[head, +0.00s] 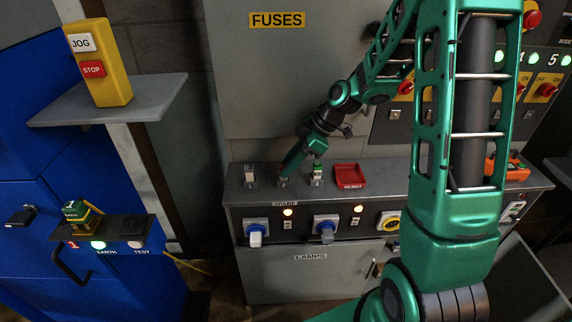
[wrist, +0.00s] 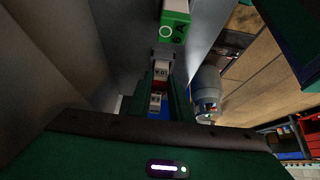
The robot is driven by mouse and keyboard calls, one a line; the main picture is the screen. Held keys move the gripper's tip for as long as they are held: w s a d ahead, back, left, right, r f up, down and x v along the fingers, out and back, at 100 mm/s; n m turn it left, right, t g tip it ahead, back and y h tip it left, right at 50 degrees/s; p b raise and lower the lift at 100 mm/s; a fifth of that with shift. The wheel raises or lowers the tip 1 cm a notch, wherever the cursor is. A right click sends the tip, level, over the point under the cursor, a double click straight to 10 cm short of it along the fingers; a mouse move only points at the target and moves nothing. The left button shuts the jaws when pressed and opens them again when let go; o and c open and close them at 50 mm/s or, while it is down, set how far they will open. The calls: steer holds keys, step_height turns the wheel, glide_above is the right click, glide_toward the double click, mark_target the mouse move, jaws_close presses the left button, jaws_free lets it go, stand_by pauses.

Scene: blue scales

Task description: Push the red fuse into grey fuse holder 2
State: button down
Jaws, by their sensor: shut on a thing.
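In the wrist view the fingers (wrist: 166,98) are closed around a small piece with a red band, which I take as the red fuse (wrist: 161,84). White faces with dark print show beside the band. A green block (wrist: 175,22) stands just beyond the fingertips. Most of the held fuse is hidden in the head view. I cannot tell which holder is grey fuse holder 2.
A red REJECT tray (head: 351,176) sits right of the green-topped piece. A yellow JOG/STOP box (head: 97,62) stands on a left shelf. My arm covers much of the right side.

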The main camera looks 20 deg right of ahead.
steer(key=shift+f, duration=0.1)
steer(key=c, duration=1.5)
jaws_free()
steer(key=v, duration=1)
steer(key=shift+d+r, duration=0.25)
steer(key=s+d+m+h, duration=0.2)
steer(key=s+d+m, duration=0.1)
steer(key=s+m, duration=0.4)
steer(key=s+d+r+m+g+h, duration=0.1)
steer(key=s+d+m+h, duration=0.1)
steer(key=s+m, duration=0.5)
steer(key=s+d+m+g+h, duration=0.1)
steer(key=s+d+m, duration=0.4)
steer(key=s, duration=1)
steer(key=shift+s+d+r+m+h, duration=0.1)
steer(key=shift+r+m+h, duration=0.3)
steer(key=shift+m, duration=0.5)
